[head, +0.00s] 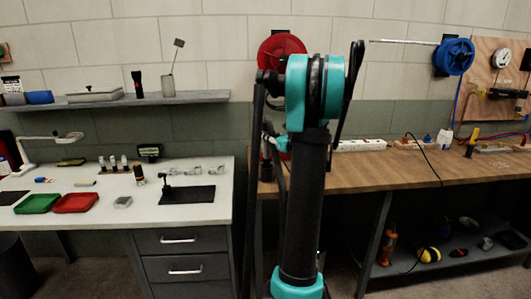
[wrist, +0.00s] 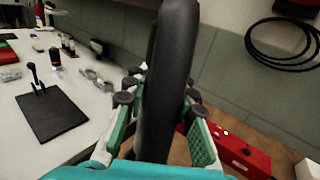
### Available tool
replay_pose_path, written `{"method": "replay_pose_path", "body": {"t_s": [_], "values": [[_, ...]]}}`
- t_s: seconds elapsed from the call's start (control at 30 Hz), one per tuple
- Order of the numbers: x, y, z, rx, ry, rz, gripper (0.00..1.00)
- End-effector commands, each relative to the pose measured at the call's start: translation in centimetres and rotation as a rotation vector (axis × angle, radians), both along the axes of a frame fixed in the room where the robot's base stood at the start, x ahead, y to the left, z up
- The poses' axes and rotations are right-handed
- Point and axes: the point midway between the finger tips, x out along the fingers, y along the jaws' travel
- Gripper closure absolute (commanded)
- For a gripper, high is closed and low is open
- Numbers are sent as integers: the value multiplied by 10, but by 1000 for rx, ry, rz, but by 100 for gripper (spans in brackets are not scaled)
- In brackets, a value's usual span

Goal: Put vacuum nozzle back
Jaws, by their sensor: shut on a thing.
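The vacuum nozzle, a thick black tube (wrist: 168,85), runs up through the middle of the wrist view between my fingers. My gripper (wrist: 160,130) has green-padded fingers on both sides of it and is shut on it. The tube's lower end is hidden behind the teal gripper body. In the head view my arm hides most of the gripper; black tube-like lengths show left of the arm (head: 258,150). I cannot tell where the nozzle's resting place is.
A pale workbench with red tray (head: 75,203) and black mat (head: 188,194) stands at left. A wooden bench (head: 400,177) with power strip (head: 360,145) is at right. A red box (wrist: 240,155) sits beyond my fingers. A red reel (head: 281,47) and blue reel (head: 454,56) hang above.

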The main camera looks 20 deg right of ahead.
Motion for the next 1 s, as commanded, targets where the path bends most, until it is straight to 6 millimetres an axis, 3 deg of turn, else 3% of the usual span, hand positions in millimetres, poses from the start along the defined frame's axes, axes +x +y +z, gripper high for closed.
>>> {"method": "replay_pose_path", "body": {"t_s": [0.1, 0.37, 0.6, 1.0], "values": [[0, 0, -22, 0, 0, 0, 100], [0, 0, -40, 0, 0, 0, 100], [0, 0, -69, 0, 0, 0, 100], [0, 0, -76, 0, 0, 0, 100]]}}
